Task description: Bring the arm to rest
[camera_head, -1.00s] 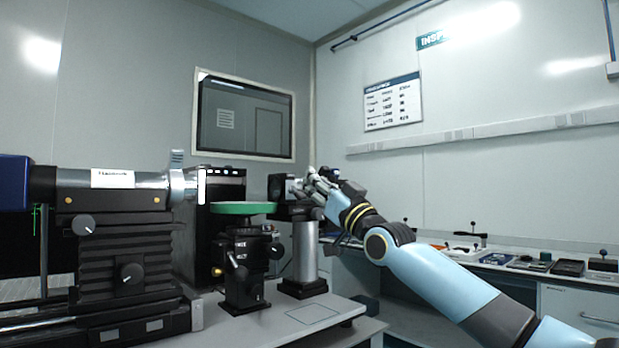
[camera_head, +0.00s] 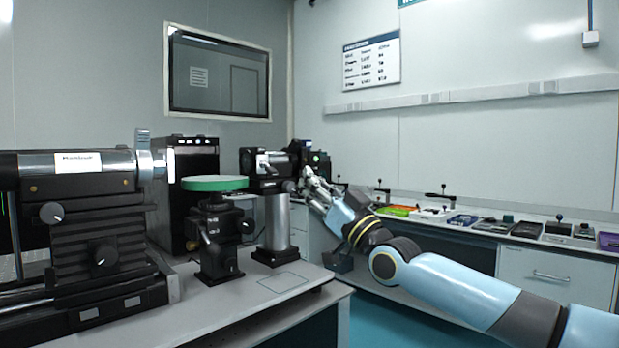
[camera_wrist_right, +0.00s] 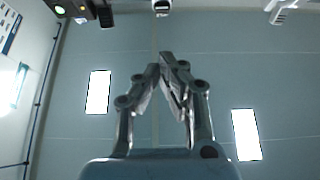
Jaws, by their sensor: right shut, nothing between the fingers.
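My right arm (camera_head: 450,285) is light blue and comes in from the lower right in the head view. My right gripper (camera_head: 306,172) is raised in front of the black optical device on the post. In the right wrist view the right gripper (camera_wrist_right: 165,62) has its fingertips together with nothing between them, pointing up toward the ceiling. My left gripper is not in any view.
On the optical table (camera_head: 205,318) stand a large instrument (camera_head: 95,220), a green round plate (camera_head: 214,183) on a black stage and a post-mounted device (camera_head: 276,225). A side bench (camera_head: 560,245) behind holds trays and small tools. Open floor shows between the tables.

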